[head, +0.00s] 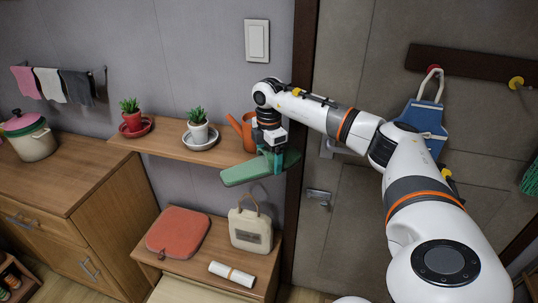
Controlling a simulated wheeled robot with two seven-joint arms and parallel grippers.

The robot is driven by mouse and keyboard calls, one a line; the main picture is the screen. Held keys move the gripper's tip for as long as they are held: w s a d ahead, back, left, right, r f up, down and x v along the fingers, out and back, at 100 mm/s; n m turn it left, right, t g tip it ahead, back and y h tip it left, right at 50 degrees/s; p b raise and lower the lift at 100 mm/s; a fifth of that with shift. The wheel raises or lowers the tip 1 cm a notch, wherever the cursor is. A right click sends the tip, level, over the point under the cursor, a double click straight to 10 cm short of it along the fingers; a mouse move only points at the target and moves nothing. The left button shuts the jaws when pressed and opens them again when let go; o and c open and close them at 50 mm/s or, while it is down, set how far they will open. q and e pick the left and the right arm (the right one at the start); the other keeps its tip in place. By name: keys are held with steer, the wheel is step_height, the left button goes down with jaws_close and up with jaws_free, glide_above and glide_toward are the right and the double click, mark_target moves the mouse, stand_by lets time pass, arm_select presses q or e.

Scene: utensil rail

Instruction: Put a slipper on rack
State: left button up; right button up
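My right gripper (275,160) reaches down at the right end of the wooden wall shelf (168,146), its fingers pointing down. A flat green thing (247,172), perhaps a slipper, lies at the fingers and shows on both sides of them. I cannot tell whether the fingers are shut on it, or whether it rests on the shelf. A small wooden rack (30,287), cut off at the bottom left corner, holds small dark and red things that are too small to make out. My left gripper is not in view.
The shelf bears two potted plants (132,115) (198,125) and an orange watering can (243,130) close to my gripper. Below, a low cabinet holds a red cushion (178,232), a cream bag (251,230) and a white roll (232,274). A pot (32,140) stands on the left cabinet.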

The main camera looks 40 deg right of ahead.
steer(key=shift+r, duration=0.6)
step_height(320, 180, up, 11)
steer(key=b, duration=0.1)
steer(key=shift+b, duration=0.4)
